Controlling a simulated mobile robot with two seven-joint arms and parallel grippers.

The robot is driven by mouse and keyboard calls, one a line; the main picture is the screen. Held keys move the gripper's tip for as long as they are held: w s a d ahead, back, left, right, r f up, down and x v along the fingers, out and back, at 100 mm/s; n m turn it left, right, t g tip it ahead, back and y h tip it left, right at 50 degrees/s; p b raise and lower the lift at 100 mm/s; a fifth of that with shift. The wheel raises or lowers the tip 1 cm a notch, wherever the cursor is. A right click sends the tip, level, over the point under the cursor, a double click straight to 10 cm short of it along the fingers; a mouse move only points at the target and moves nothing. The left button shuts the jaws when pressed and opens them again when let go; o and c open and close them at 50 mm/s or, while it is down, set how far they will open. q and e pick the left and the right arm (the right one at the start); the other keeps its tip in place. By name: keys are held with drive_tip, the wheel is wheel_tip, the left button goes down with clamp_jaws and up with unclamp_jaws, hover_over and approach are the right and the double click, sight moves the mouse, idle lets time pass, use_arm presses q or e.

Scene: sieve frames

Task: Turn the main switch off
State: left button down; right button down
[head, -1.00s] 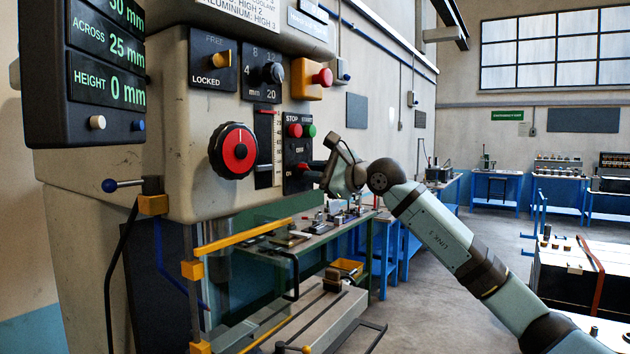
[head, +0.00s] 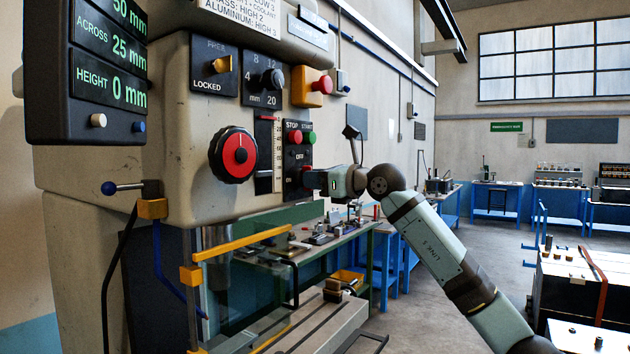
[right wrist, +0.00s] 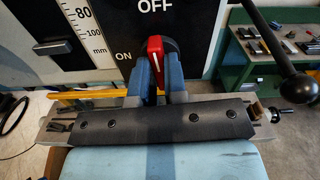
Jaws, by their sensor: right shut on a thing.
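The main switch has a red handle (right wrist: 154,47) with a white line, seen in the right wrist view. The handle stands about upright, below the word OFF and to the right of the word ON. My right gripper (right wrist: 158,70) is shut on this handle, with a blue finger on each side of it. My left gripper is not in view.
STOP (head: 294,137) and START (head: 309,138) buttons sit just above the switch. A red dial (head: 233,155) is to its left and a red mushroom button (head: 322,85) above. In the wrist view a ball-ended lever (right wrist: 299,87) stands at right. Benches line the walls.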

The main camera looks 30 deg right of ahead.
drive_tip(key=shift+m, duration=0.5)
drive_tip(key=c, duration=1.2)
unclamp_jaws()
drive_tip(key=shift+o, duration=0.2)
use_arm(q)
drive_tip(key=b, duration=0.1)
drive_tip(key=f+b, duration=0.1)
drive_tip(key=b, duration=0.1)
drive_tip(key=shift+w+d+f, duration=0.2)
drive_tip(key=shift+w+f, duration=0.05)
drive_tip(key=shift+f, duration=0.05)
use_arm(e)
drive_tip(key=v, duration=1.3)
drive_tip(key=shift+s, duration=0.35)
